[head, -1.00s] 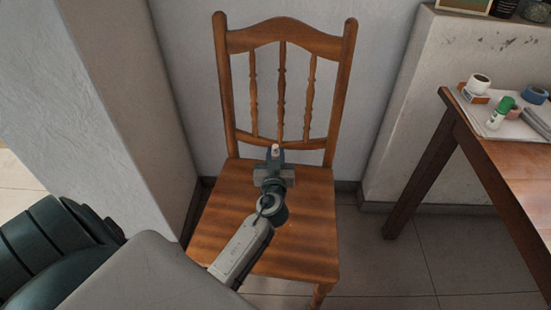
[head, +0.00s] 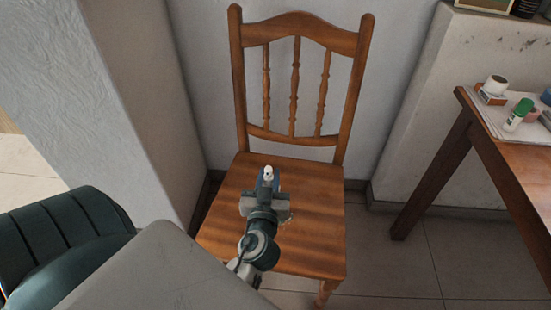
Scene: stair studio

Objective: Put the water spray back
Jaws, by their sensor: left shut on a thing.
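My left gripper (head: 266,185) reaches in from the lower left, over the seat of a wooden chair (head: 312,230). It is shut on a small bottle with a white top and blue sides, which looks like the water spray (head: 268,171). Most of the bottle is hidden by the gripper. I cannot tell whether the bottle touches the seat or is held just above it. My right gripper is not in view.
The chair's backrest (head: 296,72) stands near the wall. A wooden table (head: 511,165) at the right holds a green-capped white tube (head: 517,115) and a white roll (head: 495,86). A wall corner (head: 135,110) stands left of the chair. The rest of the seat is clear.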

